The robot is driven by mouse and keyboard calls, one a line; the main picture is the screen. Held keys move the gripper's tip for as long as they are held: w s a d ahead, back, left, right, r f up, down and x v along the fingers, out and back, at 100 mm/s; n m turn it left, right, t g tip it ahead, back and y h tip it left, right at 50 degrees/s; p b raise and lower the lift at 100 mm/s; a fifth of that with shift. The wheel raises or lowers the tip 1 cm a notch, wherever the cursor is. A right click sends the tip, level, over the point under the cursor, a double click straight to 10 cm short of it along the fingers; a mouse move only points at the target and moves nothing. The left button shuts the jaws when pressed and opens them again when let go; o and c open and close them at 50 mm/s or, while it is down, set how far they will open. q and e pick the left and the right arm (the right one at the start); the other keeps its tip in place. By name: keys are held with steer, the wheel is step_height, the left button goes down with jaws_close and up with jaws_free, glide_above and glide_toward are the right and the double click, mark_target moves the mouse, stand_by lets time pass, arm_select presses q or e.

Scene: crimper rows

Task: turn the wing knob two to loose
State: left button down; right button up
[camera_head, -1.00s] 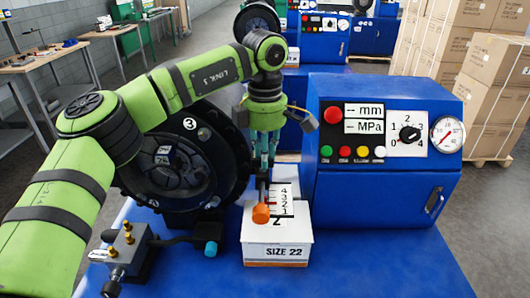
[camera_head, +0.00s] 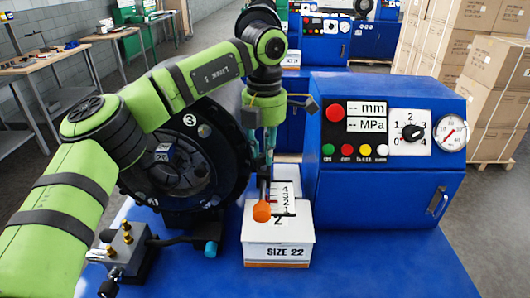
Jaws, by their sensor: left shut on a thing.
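My left gripper (camera_head: 265,172) reaches down beside the black crimper head and is shut at the white box marked SIZE 22 (camera_head: 270,251). The thing between its fingertips is small and mostly hidden; I take it to be the wing knob. A number scale and a large 2 (camera_head: 278,220) are printed on that top; the stem covers part of the scale. My right gripper is not in view.
The black crimper head (camera_head: 175,160) stands left of the box. A blue control cabinet (camera_head: 381,190) with a dial (camera_head: 411,132) and gauge (camera_head: 450,132) stands right. A fitting with brass parts (camera_head: 127,248) is at front left. The blue bench top (camera_head: 370,270) is clear at front right.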

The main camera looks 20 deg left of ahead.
arm_select(q)
steer(key=n, duration=0.2)
steer(key=n+b, duration=0.1)
steer(key=n, duration=0.2)
steer(key=shift+a+f+n, duration=0.15)
steer(key=shift+n, duration=0.15)
steer(key=n+b, duration=0.1)
steer(key=n, duration=0.1)
steer(key=n+b, duration=0.1)
steer(key=n, duration=0.2)
steer(key=shift+s+a, duration=0.1)
steer(key=shift+s, duration=0.1)
steer(key=shift+n, duration=0.3)
steer(key=c, duration=1.1)
jaws_free()
steer(key=shift+c, duration=0.2)
steer(key=shift+r, duration=0.25)
step_height(320, 180, up, 12)
steer(key=shift+f, duration=0.15)
